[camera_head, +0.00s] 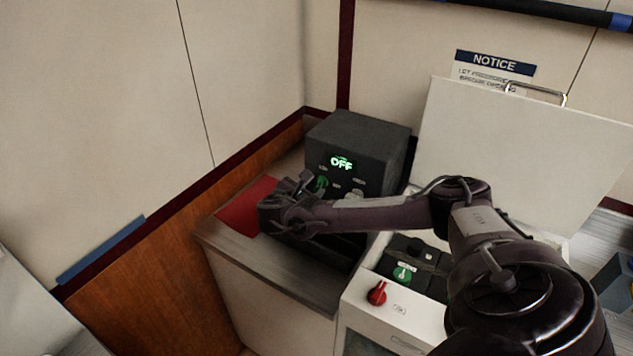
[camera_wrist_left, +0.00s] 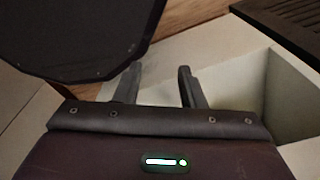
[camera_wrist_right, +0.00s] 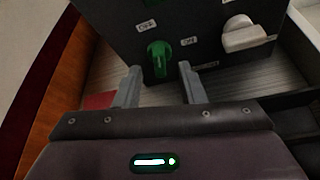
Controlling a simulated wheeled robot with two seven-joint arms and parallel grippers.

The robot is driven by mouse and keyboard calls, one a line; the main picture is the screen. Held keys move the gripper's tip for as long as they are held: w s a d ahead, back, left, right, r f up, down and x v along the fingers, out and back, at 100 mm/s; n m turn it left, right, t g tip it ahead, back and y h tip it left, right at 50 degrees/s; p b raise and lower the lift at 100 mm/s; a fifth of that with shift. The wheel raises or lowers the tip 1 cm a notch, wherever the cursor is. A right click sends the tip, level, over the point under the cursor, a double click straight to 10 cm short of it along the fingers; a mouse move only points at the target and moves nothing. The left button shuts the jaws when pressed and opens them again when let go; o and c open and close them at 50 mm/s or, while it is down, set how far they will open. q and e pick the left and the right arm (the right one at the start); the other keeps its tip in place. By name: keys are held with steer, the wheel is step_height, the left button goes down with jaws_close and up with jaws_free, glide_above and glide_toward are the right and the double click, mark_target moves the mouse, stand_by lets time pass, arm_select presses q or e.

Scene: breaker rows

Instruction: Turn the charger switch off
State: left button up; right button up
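A dark box (camera_head: 365,135) stands on the counter at the back, and its lit display (camera_head: 342,162) reads OFF. Its green knob (camera_head: 321,182) is partly hidden by my gripper. The right wrist view shows the green knob (camera_wrist_right: 158,58), with an OFF label at its upper left and an ON label to its right. My right gripper (camera_head: 304,180) is open in front of the box; its fingers (camera_wrist_right: 158,70) lie on either side of the knob in that picture, and I cannot tell whether they touch it. My left gripper (camera_wrist_left: 158,70) is open and empty, outside the head view.
A white knob (camera_wrist_right: 243,34) sits right of the green one. A red mat (camera_head: 243,208) lies on the counter. A white cabinet with an open lid (camera_head: 510,140) holds another green knob (camera_head: 402,274) and a red knob (camera_head: 377,293). A wall stands close on the left.

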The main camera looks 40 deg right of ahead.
mark_target(318, 183)
steer(key=shift+p+x, duration=0.3)
steer(key=shift+x, duration=1.7)
jaws_close()
steer(key=shift+w, duration=0.1)
